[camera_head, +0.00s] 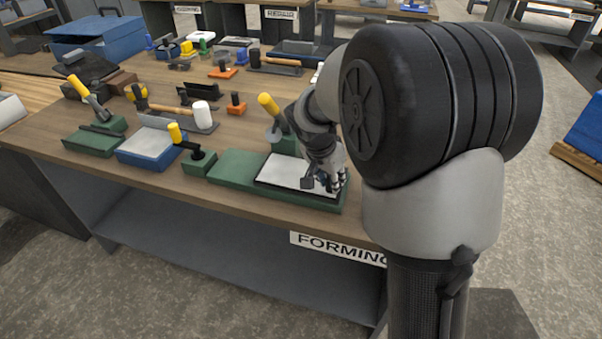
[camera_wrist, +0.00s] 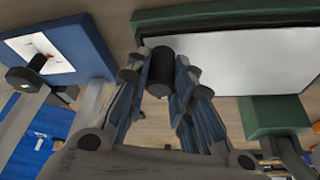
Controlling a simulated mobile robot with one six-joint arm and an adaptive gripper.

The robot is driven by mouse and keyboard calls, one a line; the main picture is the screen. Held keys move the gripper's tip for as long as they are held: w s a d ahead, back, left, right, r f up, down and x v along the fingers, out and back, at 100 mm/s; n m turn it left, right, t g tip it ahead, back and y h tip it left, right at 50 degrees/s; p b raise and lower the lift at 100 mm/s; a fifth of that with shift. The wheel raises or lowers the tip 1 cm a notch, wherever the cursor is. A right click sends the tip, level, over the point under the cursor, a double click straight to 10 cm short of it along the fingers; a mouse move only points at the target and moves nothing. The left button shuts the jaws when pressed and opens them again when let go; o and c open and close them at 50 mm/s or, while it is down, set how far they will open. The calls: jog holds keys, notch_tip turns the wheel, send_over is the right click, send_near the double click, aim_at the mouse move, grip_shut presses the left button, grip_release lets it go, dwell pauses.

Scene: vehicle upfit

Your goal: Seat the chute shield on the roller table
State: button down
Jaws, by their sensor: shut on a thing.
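My gripper (camera_head: 328,182) is over the right end of a long green fixture at the front edge of the bench. In the wrist view, my gripper (camera_wrist: 160,78) is shut on a dark cylindrical piece (camera_wrist: 161,66). I cannot tell whether this piece belongs to the chute shield. A pale, dark-edged panel (camera_head: 285,172) lies on the right part of the green fixture (camera_head: 232,167); the panel also shows in the wrist view (camera_wrist: 262,62). Nothing is clearly recognisable as the chute shield or the roller table. My arm hides part of the bench.
A green block with a dark lever and yellow grip (camera_head: 200,160) stands at the fixture's left end. Further left is a blue block (camera_head: 148,152) with a pale top. A white-headed mallet (camera_head: 203,114) and several tools lie behind. A blue toolbox (camera_head: 98,38) stands at the back left.

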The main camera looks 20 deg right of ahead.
jog(key=shift+f, duration=0.4)
dwell(0.3)
dwell(0.5)
jog(key=c, duration=1.7)
grip_release()
jog(key=shift+a+r, duration=0.1)
jog(key=shift+r, duration=0.15)
jog(key=shift+p+v, duration=0.6)
jog(key=shift+v, duration=0.9)
jog(key=shift+o, duration=0.5)
